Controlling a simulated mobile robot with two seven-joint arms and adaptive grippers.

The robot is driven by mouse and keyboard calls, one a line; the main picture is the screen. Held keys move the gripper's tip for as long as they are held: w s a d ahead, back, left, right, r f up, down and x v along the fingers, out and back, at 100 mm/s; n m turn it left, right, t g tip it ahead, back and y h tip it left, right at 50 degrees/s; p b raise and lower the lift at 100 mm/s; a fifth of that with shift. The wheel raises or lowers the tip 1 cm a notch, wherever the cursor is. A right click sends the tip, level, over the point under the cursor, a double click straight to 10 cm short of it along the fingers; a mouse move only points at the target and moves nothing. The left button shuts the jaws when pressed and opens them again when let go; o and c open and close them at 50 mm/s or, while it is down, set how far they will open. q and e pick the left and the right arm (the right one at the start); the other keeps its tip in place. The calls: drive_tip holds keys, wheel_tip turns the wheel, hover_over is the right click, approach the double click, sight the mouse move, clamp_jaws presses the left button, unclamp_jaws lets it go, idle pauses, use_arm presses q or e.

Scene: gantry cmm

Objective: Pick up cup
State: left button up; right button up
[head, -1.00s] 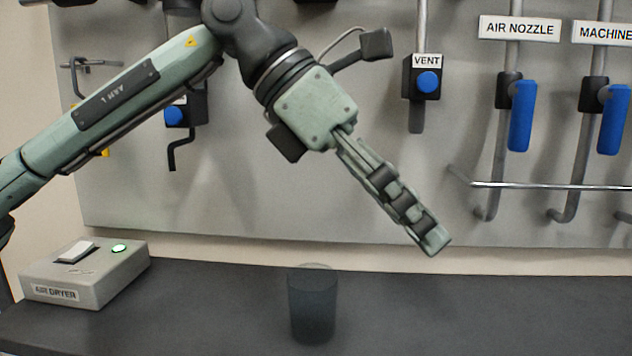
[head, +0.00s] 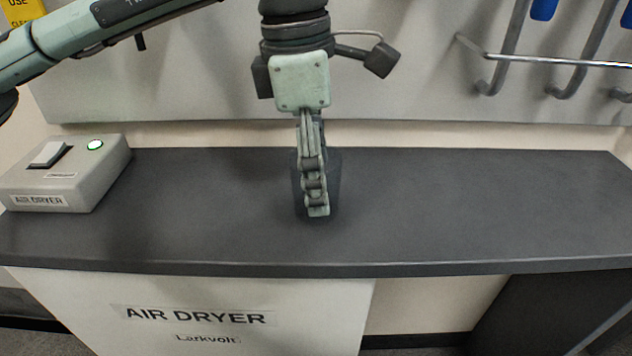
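The cup (head: 335,182) is a dark, see-through tumbler standing upright on the dark grey counter, a little left of the middle of the head view. My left gripper (head: 316,210) points straight down and overlaps the cup in the picture, hiding its middle. Only the cup's side edges show past the fingers. The fingers are seen edge-on, one behind the other, so I cannot tell their opening or whether they touch the cup. My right gripper is not in view.
The counter (head: 480,205) is clear to the right and between the cup and the air dryer switch box (head: 65,180) at the left. A metal rail (head: 540,60) and pipes are on the back wall panel. A white panel labelled AIR DRYER (head: 200,318) is below the counter's front edge.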

use_arm(q)
wheel_tip(320, 180, down, 2)
drive_tip(key=shift+d+f, duration=0.1)
drive_tip(key=shift+d, duration=0.05)
drive_tip(key=c, duration=1.2)
drive_tip(key=shift+c, duration=0.2)
